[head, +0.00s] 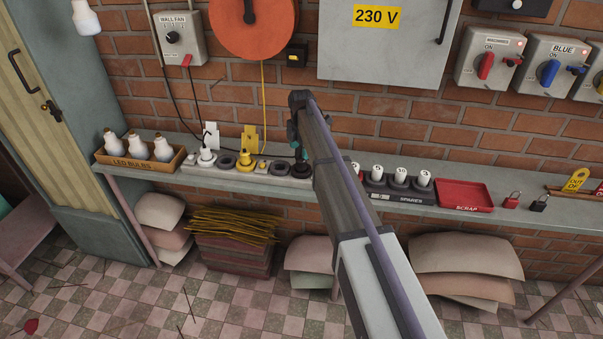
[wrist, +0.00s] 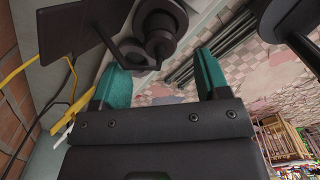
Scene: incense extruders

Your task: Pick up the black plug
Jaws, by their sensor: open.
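The black plug (head: 301,156) sits at the right end of the row of sockets on the shelf, partly hidden by my arm. In the wrist view a dark round body, which looks like the black plug (wrist: 158,24), lies beyond the fingers, with a dark flat plate beside it (wrist: 75,28). My gripper (wrist: 162,62) is open, its teal fingers apart with nothing held between them. In the head view my gripper (head: 294,135) is close above the plug; I cannot tell if it touches.
A white plug (head: 207,156) and a yellow plug (head: 245,160) stand in the socket strip to the left, with cables rising behind. A box of bulbs (head: 140,163) is farther left. A spares rack (head: 400,192) and red scrap tray (head: 465,195) are right. The brick wall is behind.

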